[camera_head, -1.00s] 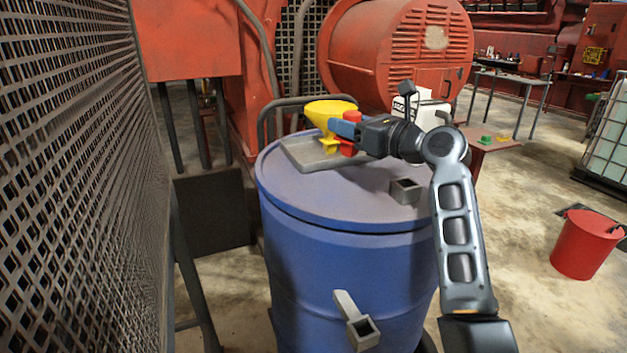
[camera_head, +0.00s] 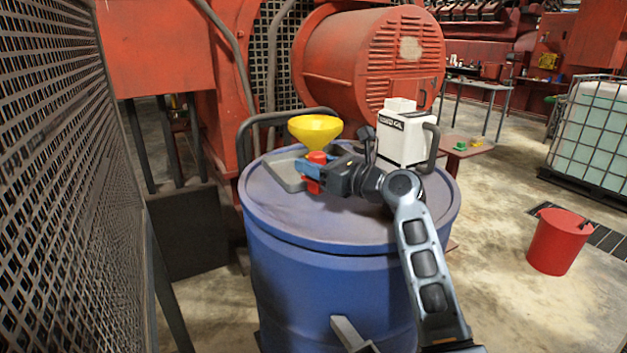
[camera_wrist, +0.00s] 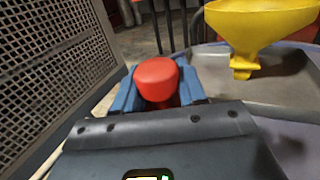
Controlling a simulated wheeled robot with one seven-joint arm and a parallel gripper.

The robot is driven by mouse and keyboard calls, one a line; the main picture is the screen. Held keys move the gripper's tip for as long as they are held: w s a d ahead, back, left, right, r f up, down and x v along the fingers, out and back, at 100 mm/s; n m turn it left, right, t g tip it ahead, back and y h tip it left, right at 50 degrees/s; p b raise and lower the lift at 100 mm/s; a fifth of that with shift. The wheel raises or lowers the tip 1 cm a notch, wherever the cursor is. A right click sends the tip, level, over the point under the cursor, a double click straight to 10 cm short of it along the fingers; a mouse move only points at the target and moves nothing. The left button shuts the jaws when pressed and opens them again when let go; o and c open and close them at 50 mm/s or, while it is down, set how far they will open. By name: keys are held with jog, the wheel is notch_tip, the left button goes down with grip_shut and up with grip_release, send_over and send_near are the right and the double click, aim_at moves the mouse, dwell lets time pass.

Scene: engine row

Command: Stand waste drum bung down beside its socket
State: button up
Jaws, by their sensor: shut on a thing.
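The red bung (camera_head: 316,158) is upright between the blue fingers of my gripper (camera_head: 311,173), which is shut on it. In the wrist view, the bung's rounded red top (camera_wrist: 157,78) shows between the fingertips (camera_wrist: 157,92). My gripper is over the lid of the blue waste drum (camera_head: 340,225), at the near right edge of the grey tray (camera_head: 283,172). I cannot tell whether the bung touches the tray or lid. No socket shows on the lid; my arm covers part of its right side.
A yellow funnel (camera_head: 315,130) stands just behind the bung. A white jug (camera_head: 402,138) stands behind my arm. A square grey holder (camera_head: 350,335) sticks out from the drum's front. A mesh panel (camera_head: 60,150) is close on the left. A red bucket (camera_head: 559,243) stands on open floor at right.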

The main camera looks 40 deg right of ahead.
jog(key=shift+f, duration=1.75)
jog(key=shift+f, duration=0.15)
jog(key=o, duration=1.2)
jog(key=shift+c, duration=0.2)
jog(key=shift+r, duration=0.25)
jog(key=s, duration=0.4)
jog(key=s+d+b, duration=0.1)
jog(key=s, duration=0.7)
jog(key=shift+d+b, duration=0.15)
jog(key=shift+b, duration=0.2)
jog(key=shift+f, duration=0.1)
